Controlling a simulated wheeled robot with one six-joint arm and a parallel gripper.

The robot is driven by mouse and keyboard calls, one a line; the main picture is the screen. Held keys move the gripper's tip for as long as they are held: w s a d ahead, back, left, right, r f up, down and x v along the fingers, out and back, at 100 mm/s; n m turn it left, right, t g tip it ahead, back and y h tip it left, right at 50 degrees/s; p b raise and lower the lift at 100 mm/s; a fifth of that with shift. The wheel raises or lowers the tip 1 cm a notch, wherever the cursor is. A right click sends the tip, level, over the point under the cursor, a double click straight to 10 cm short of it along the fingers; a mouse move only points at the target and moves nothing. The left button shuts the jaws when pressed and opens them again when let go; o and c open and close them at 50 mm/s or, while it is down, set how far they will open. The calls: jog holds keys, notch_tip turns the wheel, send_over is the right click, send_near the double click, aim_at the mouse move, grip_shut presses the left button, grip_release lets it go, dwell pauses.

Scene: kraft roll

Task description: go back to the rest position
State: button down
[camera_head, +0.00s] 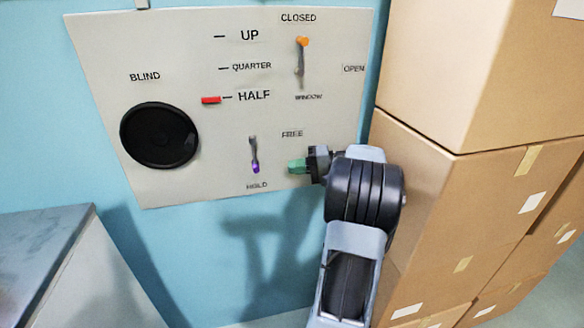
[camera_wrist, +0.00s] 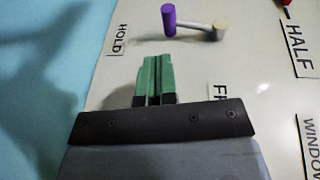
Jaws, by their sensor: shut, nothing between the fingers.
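My gripper (camera_head: 297,166) is in front of the lower right of the wall panel (camera_head: 200,110), with its green fingers pointing left. In the wrist view its fingers (camera_wrist: 156,80) are together and empty. The lever with the purple knob (camera_head: 255,168) is just left of the fingertips, apart from them, with its knob low, near HOLD. In the wrist view the purple knob (camera_wrist: 169,20) is beyond the fingertips with a gap between. The lever with the orange knob (camera_head: 302,42) points up toward CLOSED. The red marker (camera_head: 211,100) is at HALF. The black round BLIND knob (camera_head: 159,135) is at the left.
Stacked cardboard boxes (camera_head: 450,190) stand close to the right of my arm. A grey cabinet (camera_head: 45,250) stands at the lower left. The blue wall (camera_head: 200,250) below the panel is bare, and the space between the cabinet and my arm is open.

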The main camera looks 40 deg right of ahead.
dwell(0.4)
notch_tip(320, 180, down, 8)
jog(key=s+a+m+g+h, duration=0.1)
jog(key=s+m+g+h, duration=0.1)
jog(key=m+g+h, duration=0.15)
jog(key=s+a+n+g+h+p, duration=0.1)
jog(key=s+a+g+h+p, duration=0.2)
jog(key=a, duration=0.4)
jog(key=s+a+r+n+h+p, duration=0.2)
jog(key=s+a+r+n+p, duration=0.2)
jog(key=a, duration=0.5)
jog(key=s+a+r+n+g+h+p, duration=0.1)
jog(key=s+a+r+n+h+p, duration=0.2)
jog(key=s+a+r+n+p, duration=0.1)
jog(key=a+r+n+p, duration=0.1)
jog(key=a+r+n, duration=0.1)
jog(key=a+r, duration=0.1)
jog(key=shift+s+a+r, duration=0.2)
jog(key=shift+s+a, duration=0.1)
jog(key=shift+a, duration=0.6)
jog(key=shift+h, duration=0.25)
